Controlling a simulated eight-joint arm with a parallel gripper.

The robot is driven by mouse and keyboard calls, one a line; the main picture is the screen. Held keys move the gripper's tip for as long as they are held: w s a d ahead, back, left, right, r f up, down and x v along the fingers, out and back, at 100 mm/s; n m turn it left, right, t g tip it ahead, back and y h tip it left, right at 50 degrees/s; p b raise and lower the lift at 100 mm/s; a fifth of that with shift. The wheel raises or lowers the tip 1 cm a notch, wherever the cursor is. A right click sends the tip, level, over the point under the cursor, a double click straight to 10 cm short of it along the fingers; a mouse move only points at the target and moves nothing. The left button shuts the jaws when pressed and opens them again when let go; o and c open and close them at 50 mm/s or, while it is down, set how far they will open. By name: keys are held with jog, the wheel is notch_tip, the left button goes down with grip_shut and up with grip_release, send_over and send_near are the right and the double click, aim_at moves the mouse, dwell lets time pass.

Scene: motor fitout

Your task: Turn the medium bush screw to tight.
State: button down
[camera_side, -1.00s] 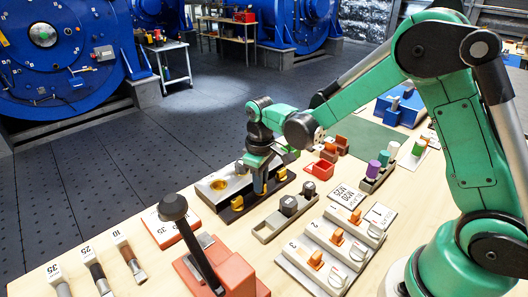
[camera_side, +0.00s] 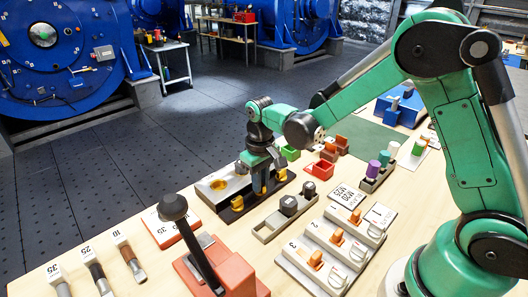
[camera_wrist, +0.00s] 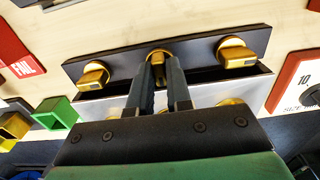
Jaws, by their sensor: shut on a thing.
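A dark strip carries three gold screws with flat grips, in front of a metal block (camera_side: 214,185). In the wrist view the middle screw (camera_wrist: 158,54) is between the fingers of my gripper (camera_wrist: 160,68), and its grip is partly hidden by them. In the side view my gripper (camera_side: 263,190) points down onto the strip and is shut on the middle screw. The left screw (camera_wrist: 93,75) and the right screw (camera_wrist: 235,54) stand free on either side, with their grips showing. No size marks on the screws are readable.
In the side view, a grey holder with black knobs (camera_side: 289,205) and a black-handled lever (camera_side: 174,207) stand near the strip.

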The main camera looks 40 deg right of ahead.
jog(key=c, duration=0.8)
grip_release()
jog(key=shift+r, duration=2.85)
jog(key=shift+s+r, duration=0.15)
jog(key=shift+r, duration=0.05)
jog(key=shift+s+d+r+t, duration=0.1)
jog(key=shift+s+r+t, duration=1)
jog(key=shift+s, duration=0.55)
jog(key=shift+s+d+r+t, duration=0.1)
jog(key=shift+s+r+t, duration=0.65)
jog(key=shift+s+t, duration=0.7)
jog(key=shift+s+d+r+t, duration=0.1)
jog(key=shift+s+r+t, duration=0.9)
jog(key=shift+s, duration=0.8)
